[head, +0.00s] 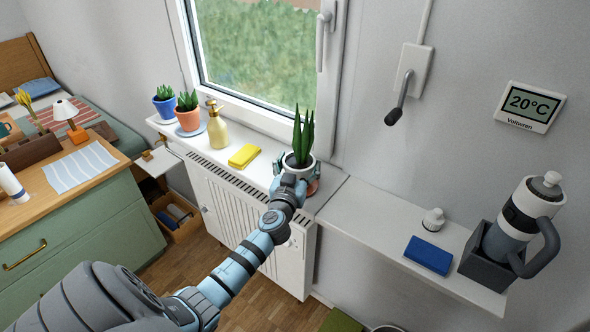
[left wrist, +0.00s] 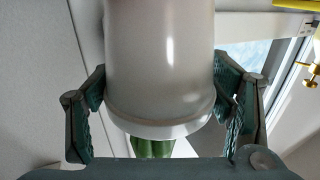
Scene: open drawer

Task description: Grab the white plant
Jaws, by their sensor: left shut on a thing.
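The white plant is a white pot (head: 293,168) with tall green leaves, on the right end of the window sill in the head view. My left gripper (head: 294,178) is shut on this pot, with its fingers on both sides of it. In the left wrist view the white pot (left wrist: 160,70) fills the middle between the green fingers of my left gripper (left wrist: 160,105), and its leaves show below the rim. A reddish saucer (head: 313,187) shows beside the pot; I cannot tell whether the pot touches it. My right gripper is not in view.
On the sill to the left are a yellow sponge (head: 244,156), a yellow spray bottle (head: 217,127), and potted plants in orange (head: 188,115) and blue (head: 165,105). A window stands behind.

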